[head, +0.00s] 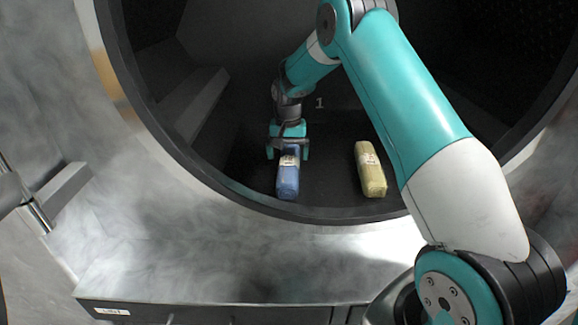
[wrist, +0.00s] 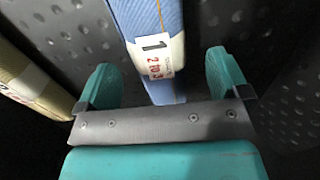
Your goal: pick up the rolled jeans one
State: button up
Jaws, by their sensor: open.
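The rolled jeans (head: 288,181) are a blue bundle with a white label, lying lengthwise on the dark floor of the round drum. My gripper (head: 288,152) is at the far end of the blue bundle, its two teal fingers apart on either side of it. In the wrist view the blue roll (wrist: 150,20) passes between the open fingers of my gripper (wrist: 160,80), with its numbered label facing up. Gaps show between the roll and each finger. The roll's end near the palm is partly hidden by the gripper's grey bar.
A yellow-beige bundle (head: 370,170) lies to the right of the blue one, with free drum floor between them. It also shows at the left edge of the wrist view (wrist: 30,80). The drum's round rim (head: 330,215) and dark ribbed walls surround the arm.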

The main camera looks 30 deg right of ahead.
aim_at(289, 160)
jog(key=shift+d+f+p, duration=0.15)
jog(key=shift+f+p, duration=1)
jog(key=shift+f, duration=1.55)
jog(key=c, duration=1.2)
jog(key=shift+r, duration=0.1)
jog(key=shift+s+r+b, duration=0.15)
jog(key=shift+r+b, duration=1.8)
jog(key=shift+r, duration=8.05)
